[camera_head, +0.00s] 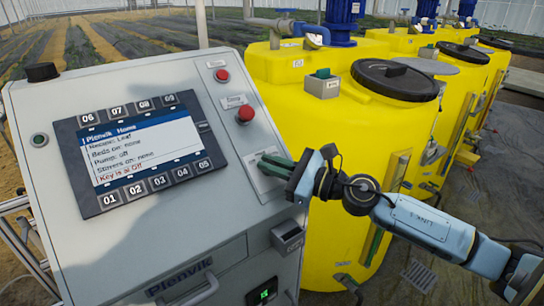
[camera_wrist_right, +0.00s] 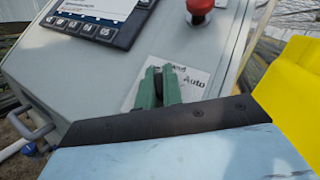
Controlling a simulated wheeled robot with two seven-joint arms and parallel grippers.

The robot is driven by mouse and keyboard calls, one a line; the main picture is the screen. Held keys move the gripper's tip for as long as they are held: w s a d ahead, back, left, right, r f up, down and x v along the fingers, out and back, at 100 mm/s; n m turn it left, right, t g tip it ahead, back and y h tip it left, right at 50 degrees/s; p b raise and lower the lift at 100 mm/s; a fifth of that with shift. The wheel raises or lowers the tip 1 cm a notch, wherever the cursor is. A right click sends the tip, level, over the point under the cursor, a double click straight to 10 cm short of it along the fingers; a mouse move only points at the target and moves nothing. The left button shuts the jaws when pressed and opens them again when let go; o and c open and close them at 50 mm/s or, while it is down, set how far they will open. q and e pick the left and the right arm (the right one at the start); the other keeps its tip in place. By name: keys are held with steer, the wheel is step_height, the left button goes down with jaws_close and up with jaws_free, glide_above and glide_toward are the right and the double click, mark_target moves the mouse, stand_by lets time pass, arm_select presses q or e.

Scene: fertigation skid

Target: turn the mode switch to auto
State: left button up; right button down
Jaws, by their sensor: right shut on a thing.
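The grey control cabinet (camera_head: 215,225) fills the left of the head view. My right gripper (camera_head: 275,166) reaches it from the right, its green fingers at the pale switch plate (camera_head: 263,184). In the right wrist view the gripper (camera_wrist_right: 158,88) is shut on the dark mode switch (camera_wrist_right: 158,92), which shows as a narrow strip between the fingers. The plate's "Auto" label (camera_wrist_right: 194,82) shows right of the fingers; the other lettering is partly hidden. The screen (camera_head: 140,150) carries a red last line that seems to read "Key is at Off". My left gripper is out of view.
Two red buttons (camera_head: 245,113) sit above the switch plate. A slotted box (camera_head: 287,237) and a small green display (camera_head: 262,292) are lower on the cabinet. Yellow tanks (camera_head: 345,150) stand close behind and right of it. A grey handle (camera_head: 195,292) sticks out at the front.

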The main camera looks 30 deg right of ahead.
steer(key=m+t+h+p, duration=0.2)
steer(key=m+p, duration=0.1)
steer(key=m+h+p, duration=0.1)
steer(key=m+h, duration=0.1)
steer(key=shift+r+t, duration=0.25)
steer(key=shift+t, duration=0.15)
steer(key=m+t+h+p, duration=0.1)
steer(key=m+h+p, duration=0.1)
steer(key=m+h, duration=0.2)
steer(key=shift+f+m, duration=0.1)
steer(key=shift+m, duration=0.2)
steer(key=m+h, duration=0.5)
steer(key=shift+f+g+p, duration=0.1)
steer(key=shift+g+p, duration=0.3)
steer(key=m+g+h, duration=0.2)
steer(key=m+h, duration=0.1)
steer(key=m, duration=0.1)
steer(key=m+g+h, duration=0.2)
steer(key=m+h, duration=0.1)
steer(key=shift+d+m, duration=0.1)
steer(key=shift+m, duration=0.3)
steer(key=c, duration=1.5)
jaws_free()
steer(key=shift+c, duration=0.2)
